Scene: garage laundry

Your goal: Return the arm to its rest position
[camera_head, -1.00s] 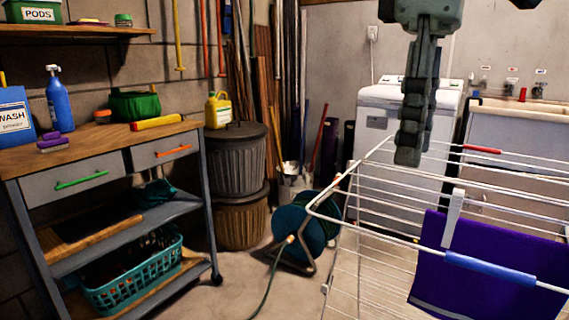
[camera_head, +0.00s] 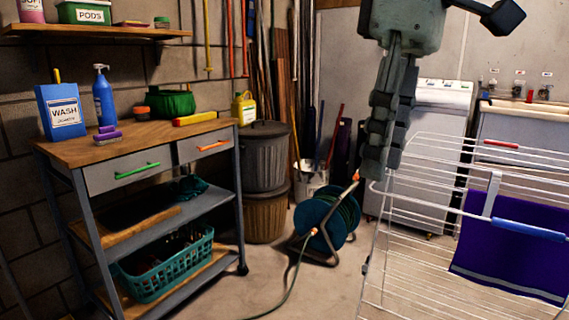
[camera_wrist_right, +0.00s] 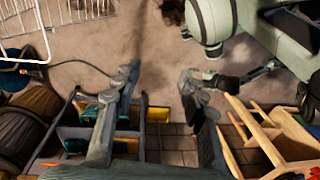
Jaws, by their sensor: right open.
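My right gripper (camera_head: 374,176) hangs down from the top of the head view, in front of the white washing machine and beside the left end of the drying rack. In the right wrist view its two fingers (camera_wrist_right: 160,85) are spread apart with only floor between them. It holds nothing. A purple cloth (camera_head: 512,245) hangs over the drying rack (camera_head: 410,255), with a white clip and a blue bar on it. My left gripper does not show in the head view.
A workbench cart (camera_head: 150,150) with drawers and a teal basket (camera_head: 165,268) stands at left. A washing machine (camera_head: 440,110) and sink (camera_head: 525,125) are at the back right. Floor (camera_head: 320,285) between cart and rack is open.

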